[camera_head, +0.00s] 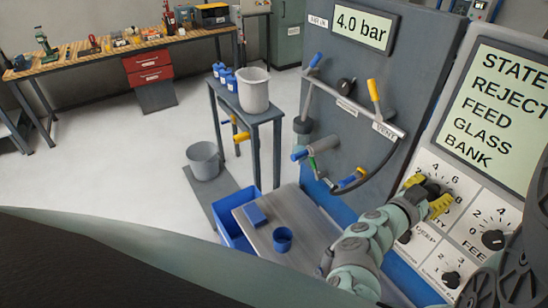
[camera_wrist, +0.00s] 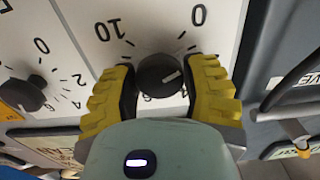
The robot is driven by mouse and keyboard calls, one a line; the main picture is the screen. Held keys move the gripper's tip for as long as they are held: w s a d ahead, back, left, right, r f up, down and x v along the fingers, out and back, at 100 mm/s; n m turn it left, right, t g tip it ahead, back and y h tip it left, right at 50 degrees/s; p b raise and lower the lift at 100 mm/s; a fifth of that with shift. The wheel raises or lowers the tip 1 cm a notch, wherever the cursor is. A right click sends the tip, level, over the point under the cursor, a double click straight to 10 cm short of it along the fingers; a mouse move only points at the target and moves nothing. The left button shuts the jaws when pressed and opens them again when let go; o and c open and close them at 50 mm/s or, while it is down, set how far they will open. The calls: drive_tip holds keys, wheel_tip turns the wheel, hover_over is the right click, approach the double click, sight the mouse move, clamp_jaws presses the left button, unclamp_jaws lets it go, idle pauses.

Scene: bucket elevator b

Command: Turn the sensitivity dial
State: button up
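The sensitivity dial (camera_wrist: 160,75) is a round dark knob on a white panel, with a pale pointer line toward its right side. In the wrist view, 10 is printed at its upper left and 0 at its upper right. My gripper (camera_wrist: 161,88) has its yellow ridged fingers on either side of the dial, with dark inner pads close to it. I cannot tell whether the pads touch the dial. In the head view, my gripper (camera_head: 430,196) is at the upper left dial of the panel and hides most of that dial and part of its label.
Other dials stand close by, including the feed dial (camera_head: 493,240) and a lower one (camera_head: 452,279). The display (camera_head: 492,110) is above the panel. To the left are a pipe with valve handles (camera_head: 374,90) and a low table (camera_head: 300,232) with a blue cup (camera_head: 283,240).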

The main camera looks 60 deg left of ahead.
drive_tip(key=c, duration=0.6)
drive_tip(key=shift+f+m+b, duration=0.1)
drive_tip(key=shift+m+b, duration=0.2)
drive_tip(key=shift+b, duration=0.2)
drive_tip(key=m+b, duration=0.2)
drive_tip(key=b, duration=0.1)
drive_tip(key=shift+d+f+m, duration=0.1)
drive_tip(key=shift+f+m, duration=0.15)
drive_tip(key=shift+m, duration=0.15)
drive_tip(key=m+b, duration=0.4)
drive_tip(key=shift+r+b, duration=0.25)
drive_tip(key=shift+b, duration=0.05)
drive_tip(key=shift+m, duration=0.3)
drive_tip(key=o, duration=1.2)
drive_tip(key=shift+c, duration=0.2)
